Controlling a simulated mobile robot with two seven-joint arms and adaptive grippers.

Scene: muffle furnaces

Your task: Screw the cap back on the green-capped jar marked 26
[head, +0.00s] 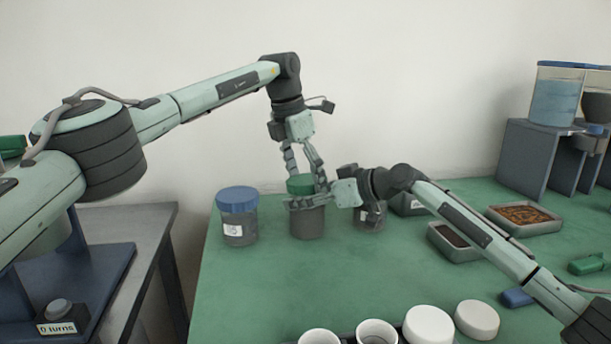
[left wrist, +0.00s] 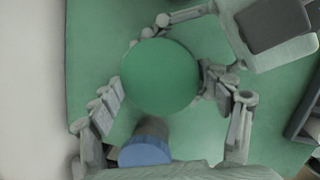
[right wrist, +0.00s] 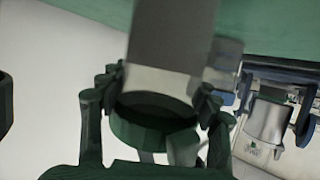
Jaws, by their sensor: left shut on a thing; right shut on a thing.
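The green-capped jar (head: 306,222) stands upright on the green bench, a dark grey body with no number visible. Its green cap (head: 300,185) is at the jar's mouth; I cannot tell how tightly it sits. My left gripper (head: 304,180) comes from above, its fingers shut on the cap; the left wrist view shows the round cap (left wrist: 160,77) between them. My right gripper (head: 307,201) reaches in from the right, shut around the upper jar body. The right wrist view shows the grey body (right wrist: 172,45) and green cap (right wrist: 150,130), upside down.
A blue-capped jar (head: 238,218) stands close on the left. Another jar (head: 369,216) is partly hidden behind my right gripper. Trays (head: 523,218) lie to the right, white cups (head: 376,332) and white lids in front. A box reading "0 turns" (head: 57,327) is at the lower left.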

